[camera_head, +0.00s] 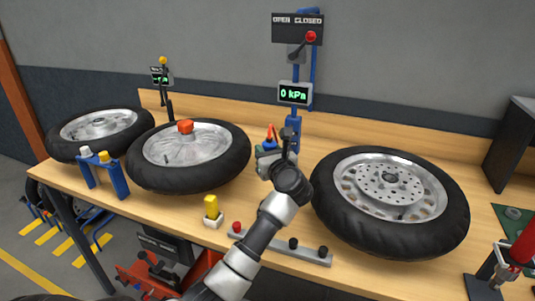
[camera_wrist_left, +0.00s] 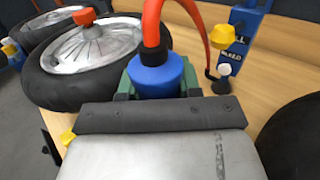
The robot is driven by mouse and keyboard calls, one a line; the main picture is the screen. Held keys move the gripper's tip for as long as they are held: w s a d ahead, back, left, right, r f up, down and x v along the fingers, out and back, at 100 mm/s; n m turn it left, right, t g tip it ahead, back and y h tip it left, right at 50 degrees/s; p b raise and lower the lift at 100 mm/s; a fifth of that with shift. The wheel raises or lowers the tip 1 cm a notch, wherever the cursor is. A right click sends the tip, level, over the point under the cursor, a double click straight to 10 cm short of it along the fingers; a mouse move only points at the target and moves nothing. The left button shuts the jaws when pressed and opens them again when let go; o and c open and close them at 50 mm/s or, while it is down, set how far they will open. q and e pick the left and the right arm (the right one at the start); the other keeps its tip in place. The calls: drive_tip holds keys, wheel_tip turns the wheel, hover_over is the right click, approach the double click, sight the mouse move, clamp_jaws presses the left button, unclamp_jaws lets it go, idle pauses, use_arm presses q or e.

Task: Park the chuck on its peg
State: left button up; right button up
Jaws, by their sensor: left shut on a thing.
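My left gripper (camera_head: 277,150) reaches over the middle of the bench, between two wheels. It is shut on the chuck, a blue cylinder (camera_wrist_left: 158,75) with an orange hose rising from its top. In the head view the chuck (camera_head: 270,139) is small and partly hidden by the gripper. A yellow knob (camera_wrist_left: 205,47) and a white-and-black piece (camera_wrist_left: 221,84) show beside that post. I cannot tell which part is the peg. My right gripper is not in view.
A wheel with a drilled hub (camera_head: 390,190) lies at the right. A wheel with an orange cap (camera_head: 188,155) and another wheel (camera_head: 100,130) lie at the left. A gauge (camera_head: 294,94) reads 0 kPa. A yellow-topped block (camera_head: 212,211) and a knobbed bar (camera_head: 282,247) sit near the front edge.

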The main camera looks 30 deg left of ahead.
use_arm(q)
drive_tip(key=shift+f+b, duration=0.4)
drive_tip(key=shift+f, duration=0.25)
wheel_tip(320, 180, down, 6)
drive_tip(key=b, duration=0.4)
drive_tip(key=shift+f+b, duration=0.4)
drive_tip(key=shift+b, duration=0.25)
drive_tip(key=shift+f, duration=0.1)
drive_tip(key=shift+f+b, duration=0.3)
drive_tip(key=shift+b, duration=0.05)
drive_tip(key=shift+f+b, duration=0.4)
drive_tip(key=shift+f, duration=0.1)
drive_tip(key=o, duration=1)
drive_tip(key=shift+o, duration=0.2)
